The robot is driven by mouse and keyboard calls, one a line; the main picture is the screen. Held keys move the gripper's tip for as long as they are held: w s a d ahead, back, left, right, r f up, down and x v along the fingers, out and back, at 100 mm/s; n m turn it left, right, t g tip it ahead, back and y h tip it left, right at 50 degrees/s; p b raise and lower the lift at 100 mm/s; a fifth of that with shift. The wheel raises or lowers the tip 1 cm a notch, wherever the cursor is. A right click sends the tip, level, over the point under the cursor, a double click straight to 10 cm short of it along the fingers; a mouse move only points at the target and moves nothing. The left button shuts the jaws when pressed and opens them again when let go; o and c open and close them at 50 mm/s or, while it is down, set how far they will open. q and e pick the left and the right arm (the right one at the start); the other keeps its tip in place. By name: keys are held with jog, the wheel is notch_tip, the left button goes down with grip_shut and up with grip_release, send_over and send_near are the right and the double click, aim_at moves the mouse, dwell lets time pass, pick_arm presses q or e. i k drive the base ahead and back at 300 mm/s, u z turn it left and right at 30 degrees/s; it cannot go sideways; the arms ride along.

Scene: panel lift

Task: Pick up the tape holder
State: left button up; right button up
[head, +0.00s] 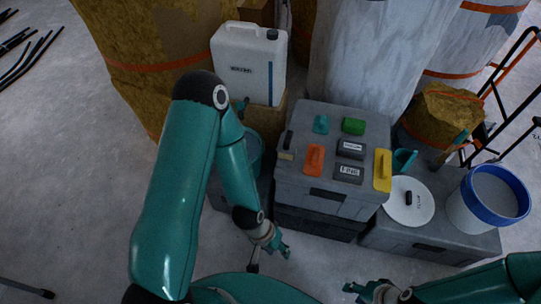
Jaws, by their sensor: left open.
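Several small items lie on the lid of the grey toolbox (330,208): a teal item (321,124), a green one (353,126), an orange one (314,158), a yellow one (382,170) and two dark grey labelled blocks (350,148). I cannot tell which of them, if any, is the tape holder. My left gripper (283,250) is open and empty, low in front of the toolbox's left side and apart from it. My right gripper (352,293) is at the bottom edge, in front of the toolbox; its finger gap is unclear.
A white jerrycan (248,62) stands behind on the left. At right, a grey case (430,243) bears a round white lid (398,211) and a white bucket with blue rim (493,200). Large wrapped rolls (365,50) block the back.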

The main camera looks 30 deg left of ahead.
aim_at(286, 150)
jog(key=z, duration=0.15)
jog(key=i, duration=0.9)
jog(key=u, duration=0.05)
